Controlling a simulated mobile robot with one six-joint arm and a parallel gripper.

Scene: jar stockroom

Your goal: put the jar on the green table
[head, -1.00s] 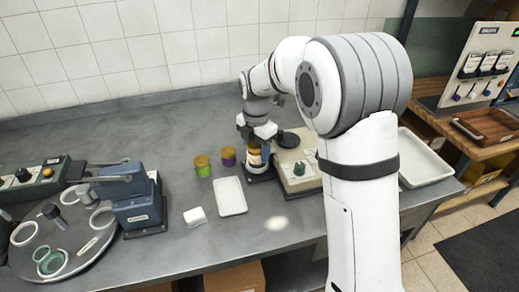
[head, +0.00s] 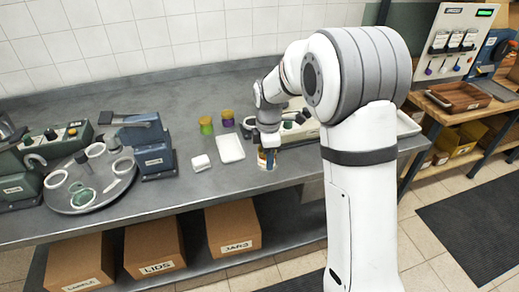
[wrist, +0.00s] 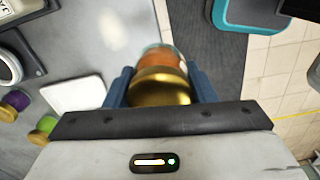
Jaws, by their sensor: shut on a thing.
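My gripper (head: 268,143) is shut on a jar (head: 267,160) near the front edge of the grey bench. In the wrist view the jar (wrist: 160,75) sits between the blue fingers, with a gold lid towards me and orange contents behind clear glass. The floor shows beyond it there. No green table can be made out in the head view. A teal-edged thing (wrist: 232,24) shows at the top of the wrist view; I cannot tell what it is.
On the bench (head: 190,205) stand a green-bodied jar (head: 206,127), a purple jar (head: 228,119), a white tray (head: 230,148) and a small white block (head: 201,162). Labelled boxes (head: 155,247) stand below. Wooden shelving (head: 470,115) and a dark floor mat (head: 475,225) are at the right.

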